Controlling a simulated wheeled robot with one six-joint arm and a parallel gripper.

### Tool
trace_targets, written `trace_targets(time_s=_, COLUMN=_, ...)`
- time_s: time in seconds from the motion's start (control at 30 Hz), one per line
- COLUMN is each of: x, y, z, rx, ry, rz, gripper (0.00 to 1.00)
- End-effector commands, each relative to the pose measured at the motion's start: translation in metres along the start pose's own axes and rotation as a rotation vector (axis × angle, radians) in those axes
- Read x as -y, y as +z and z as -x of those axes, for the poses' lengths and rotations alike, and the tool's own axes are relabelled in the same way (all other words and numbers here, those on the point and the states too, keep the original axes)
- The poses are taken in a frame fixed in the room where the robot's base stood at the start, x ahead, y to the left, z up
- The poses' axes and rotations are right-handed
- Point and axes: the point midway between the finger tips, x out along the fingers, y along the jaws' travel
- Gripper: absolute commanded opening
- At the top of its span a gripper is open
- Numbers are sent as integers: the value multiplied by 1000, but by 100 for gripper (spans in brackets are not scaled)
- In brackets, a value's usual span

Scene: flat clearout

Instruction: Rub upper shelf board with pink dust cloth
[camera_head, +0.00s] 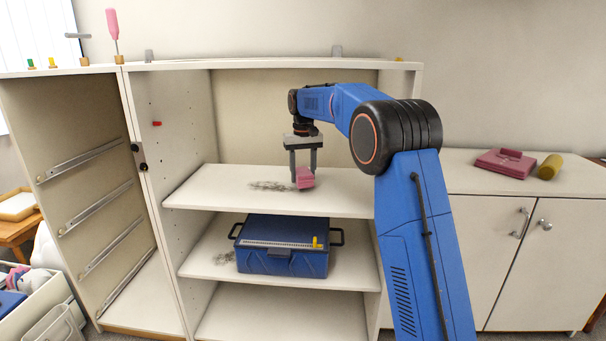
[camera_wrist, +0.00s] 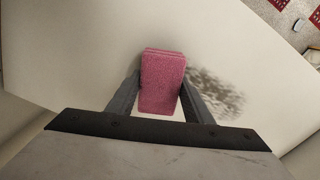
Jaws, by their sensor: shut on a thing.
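My gripper (camera_head: 304,170) is shut on the pink dust cloth (camera_head: 305,178), a small folded block. In the wrist view the cloth (camera_wrist: 162,82) sits between the two grey fingers. The upper shelf board (camera_head: 350,193) is white and lies inside the open cabinet. The cloth is at the board's surface near its middle; whether it presses on it I cannot tell. A grey smudge of dust (camera_head: 268,186) lies on the board, left of the cloth in the head view. In the wrist view the smudge (camera_wrist: 215,92) shows to the right of the cloth.
A blue toolbox (camera_head: 283,262) with a yellow item on its lid stands on the shelf below. Small pegs and a pink-handled tool (camera_head: 113,28) stand on the cabinet top. A pink case (camera_head: 504,163) and a yellow roll (camera_head: 550,167) lie on the low cupboard at right.

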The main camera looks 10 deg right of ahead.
Motion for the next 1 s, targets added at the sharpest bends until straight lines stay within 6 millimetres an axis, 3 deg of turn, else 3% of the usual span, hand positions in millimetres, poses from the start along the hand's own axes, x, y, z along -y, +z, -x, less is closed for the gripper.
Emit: trace_targets(time_s=1.0, x=0, y=0, z=-16, rx=0, ry=0, rz=0, gripper=28)
